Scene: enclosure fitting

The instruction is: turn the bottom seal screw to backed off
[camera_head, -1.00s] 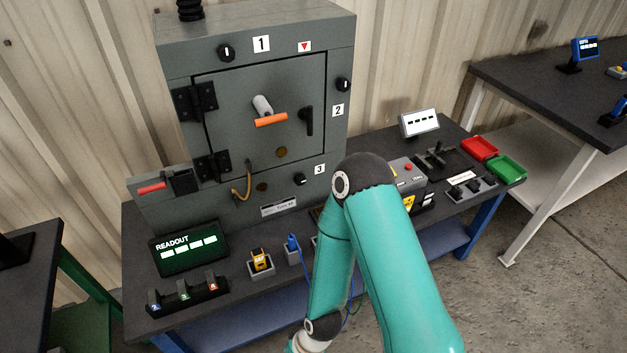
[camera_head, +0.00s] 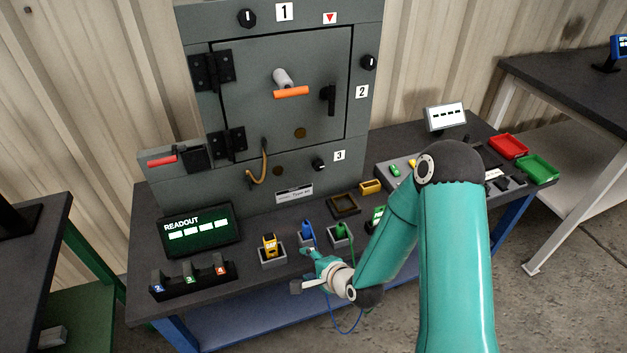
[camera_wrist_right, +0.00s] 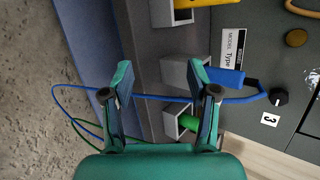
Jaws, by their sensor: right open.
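The enclosure (camera_head: 230,120) stands at the back of the bench. The bottom seal screw (camera_head: 319,164) is a black knob with a white mark, low on its front, left of the label 3 (camera_head: 339,156). It also shows in the right wrist view (camera_wrist_right: 278,97), to the right of my gripper and apart from it. My right gripper (camera_head: 304,269) is open and empty above the front of the bench, below the screw in the picture. In the right wrist view its two fingers (camera_wrist_right: 160,84) stand wide apart. My left gripper is not in view.
A yellow piece (camera_head: 270,245), a blue connector (camera_head: 307,230) and a green one (camera_head: 341,232) stand in grey holders near my gripper. Blue and green cables hang over the front edge. The readout (camera_head: 200,231) stands at left. An orange-handled lever (camera_head: 290,92) juts from the door.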

